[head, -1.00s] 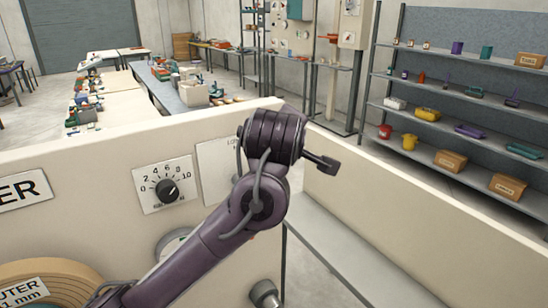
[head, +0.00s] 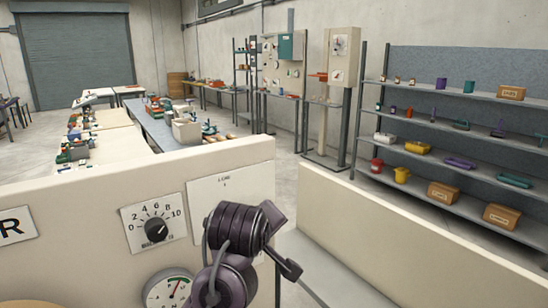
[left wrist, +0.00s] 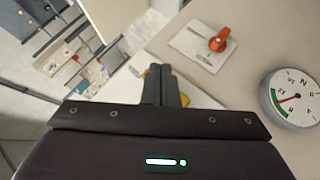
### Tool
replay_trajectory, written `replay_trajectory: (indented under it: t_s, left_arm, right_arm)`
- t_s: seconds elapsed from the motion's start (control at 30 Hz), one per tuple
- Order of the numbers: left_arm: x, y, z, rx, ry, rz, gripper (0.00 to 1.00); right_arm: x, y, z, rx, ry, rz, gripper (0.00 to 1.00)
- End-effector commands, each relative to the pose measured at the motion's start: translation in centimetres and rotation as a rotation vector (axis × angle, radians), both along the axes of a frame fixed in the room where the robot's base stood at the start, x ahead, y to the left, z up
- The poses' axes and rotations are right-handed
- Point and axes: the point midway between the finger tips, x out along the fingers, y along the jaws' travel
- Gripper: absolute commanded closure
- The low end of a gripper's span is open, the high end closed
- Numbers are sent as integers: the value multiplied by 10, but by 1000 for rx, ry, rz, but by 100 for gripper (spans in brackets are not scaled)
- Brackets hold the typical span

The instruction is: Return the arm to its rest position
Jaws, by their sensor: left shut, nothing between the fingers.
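My left arm, dark purple, rises from the bottom of the head view in front of the cream machine panel (head: 80,180). Its gripper (head: 290,270) points to the lower right, past the panel's right end, apart from the dial and shelves. In the left wrist view the two dark fingers (left wrist: 166,86) are together and hold nothing. A yellow thing behind them is mostly hidden. That view also shows an orange knob (left wrist: 219,43) on a white plate and a round gauge (left wrist: 291,98). My right gripper is in neither view.
The panel carries a black knob (head: 155,228) with a scale and a round gauge (head: 170,291). A low cream wall (head: 400,240) runs at the right. Shelves (head: 450,150) with mugs and boxes stand beyond it. Worktables (head: 110,145) stand behind the panel.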

Motion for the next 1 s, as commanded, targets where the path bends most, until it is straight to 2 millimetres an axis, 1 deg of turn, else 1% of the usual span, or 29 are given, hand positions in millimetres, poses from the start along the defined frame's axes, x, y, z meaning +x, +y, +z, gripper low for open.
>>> replay_trajectory:
  t_s: [0.03,0.07,0.1,0.17,0.2,0.27,0.3,0.37,0.4,0.43,0.5,0.6,0.8,1.0]
  left_arm:
    - [-10,10,-30,30,46,-39,100]
    - [-16,16,-44,51,65,-65,100]
    - [-24,24,-62,78,89,-97,100]
    - [-38,36,-90,122,125,-147,100]
    - [-48,45,-107,151,149,-179,100]
    - [-65,58,-133,196,184,-228,100]
    - [-78,68,-149,227,207,-261,100]
    - [-98,82,-171,274,240,-310,100]
    - [-112,92,-185,306,261,-344,100]
    - [-122,98,-195,329,279,-369,100]
    - [-145,113,-213,380,312,-424,100]
    - [-172,129,-231,439,351,-490,100]
    - [-215,152,-253,530,410,-595,100]
    - [-252,171,-266,605,465,-691,100]
  right_arm:
    - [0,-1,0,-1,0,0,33]
    - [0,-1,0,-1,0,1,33]
    - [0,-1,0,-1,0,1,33]
    - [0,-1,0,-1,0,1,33]
    - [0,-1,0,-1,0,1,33]
    - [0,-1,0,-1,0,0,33]
    - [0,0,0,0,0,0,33]
    - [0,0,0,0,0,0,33]
    - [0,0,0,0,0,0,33]
    - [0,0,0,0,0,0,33]
    - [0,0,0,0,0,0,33]
    - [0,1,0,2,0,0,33]
    - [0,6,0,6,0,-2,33]
    - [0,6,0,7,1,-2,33]
